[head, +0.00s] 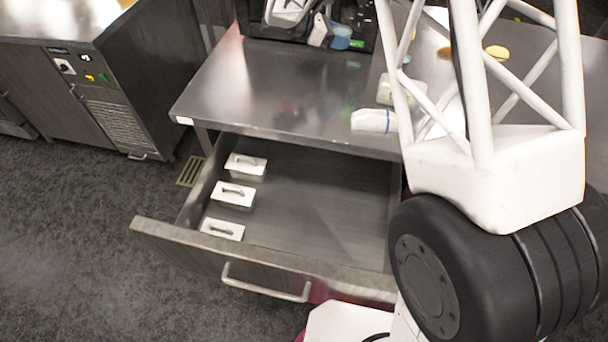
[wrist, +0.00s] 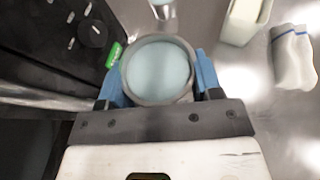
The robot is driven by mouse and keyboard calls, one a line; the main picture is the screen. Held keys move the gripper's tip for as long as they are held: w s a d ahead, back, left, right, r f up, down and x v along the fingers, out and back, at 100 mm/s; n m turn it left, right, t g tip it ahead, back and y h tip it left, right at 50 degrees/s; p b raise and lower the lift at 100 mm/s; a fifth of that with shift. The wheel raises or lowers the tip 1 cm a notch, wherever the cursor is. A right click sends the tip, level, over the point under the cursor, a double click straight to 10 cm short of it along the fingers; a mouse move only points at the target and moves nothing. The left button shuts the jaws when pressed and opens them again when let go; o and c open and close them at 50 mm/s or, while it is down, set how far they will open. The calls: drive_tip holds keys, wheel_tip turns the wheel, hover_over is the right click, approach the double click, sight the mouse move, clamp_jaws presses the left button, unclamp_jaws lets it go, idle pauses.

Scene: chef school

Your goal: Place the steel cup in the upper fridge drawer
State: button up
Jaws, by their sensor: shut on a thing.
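In the wrist view my gripper (wrist: 159,78) has its blue fingers on both sides of a round cup (wrist: 133,72) with a grey metal rim and a pale blue inside. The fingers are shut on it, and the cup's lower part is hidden.
The steel counter (head: 260,100) lies above the drawer. A pale container (wrist: 243,20) and another metal cup (wrist: 162,8) are near my gripper.

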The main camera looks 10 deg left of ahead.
drive_tip(key=s+a+f+m+g, duration=0.1)
drive_tip(key=s+f, duration=0.1)
drive_tip(key=s, duration=0.3)
drive_tip(key=s+a+f+m+g, duration=0.1)
drive_tip(key=s+a+g, duration=0.1)
drive_tip(key=s, duration=0.3)
drive_tip(key=s+a+f+m+g, duration=0.1)
drive_tip(key=s+f+m, duration=0.1)
drive_tip(key=s, duration=0.3)
drive_tip(key=shift+s+a+f+g+h, duration=0.1)
drive_tip(key=shift+a+f+g+h, duration=0.25)
drive_tip(key=shift+a+g+h, duration=0.05)
drive_tip(key=s+f+m+g+y, duration=0.1)
drive_tip(key=s+f+m+g, duration=0.25)
drive_tip(key=s, duration=1.15)
drive_tip(key=s+f+m+g+y, duration=0.1)
drive_tip(key=s+f+m+g, duration=0.25)
drive_tip(key=s, duration=1.05)
drive_tip(key=w+d+f+n+t, duration=0.1)
drive_tip(key=w+f+n+t, duration=0.6)
drive_tip(key=f, duration=0.3)
drive_tip(key=w+d+f+n+t, duration=0.2)
drive_tip(key=w+f+n+t, duration=0.4)
drive_tip(key=f, duration=0.4)
drive_tip(key=shift+w+d+n+t+y, duration=0.35)
drive_tip(key=shift+n+t, duration=0.35)
drive_tip(key=shift+t, duration=0.4)
